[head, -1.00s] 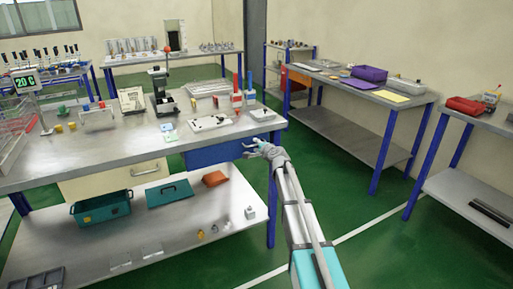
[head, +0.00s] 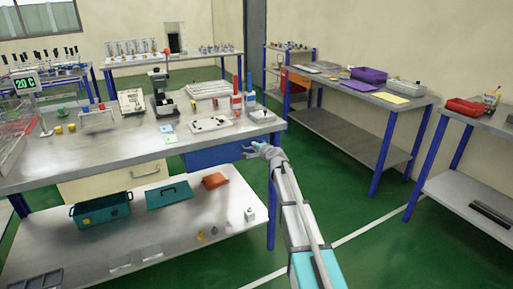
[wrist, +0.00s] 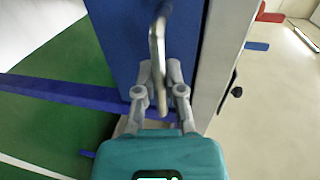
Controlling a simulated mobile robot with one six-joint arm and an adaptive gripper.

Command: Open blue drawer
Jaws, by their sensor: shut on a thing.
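The blue drawer (head: 212,154) sits under the right end of the near workbench's top. Its front also fills the upper middle of the wrist view (wrist: 122,40). A metal bar handle (wrist: 157,45) stands out from that front. My gripper (head: 252,149) is at the right end of the drawer. In the wrist view, my gripper (wrist: 160,75) has its two fingers on either side of the handle, shut on it. From the head view, my gripper hides the handle.
The near workbench (head: 90,160) carries tools and parts on top. A cream drawer (head: 115,182) is left of the blue one. A blue table leg (head: 271,210) stands just below my gripper. Green floor (head: 345,190) is open to the right.

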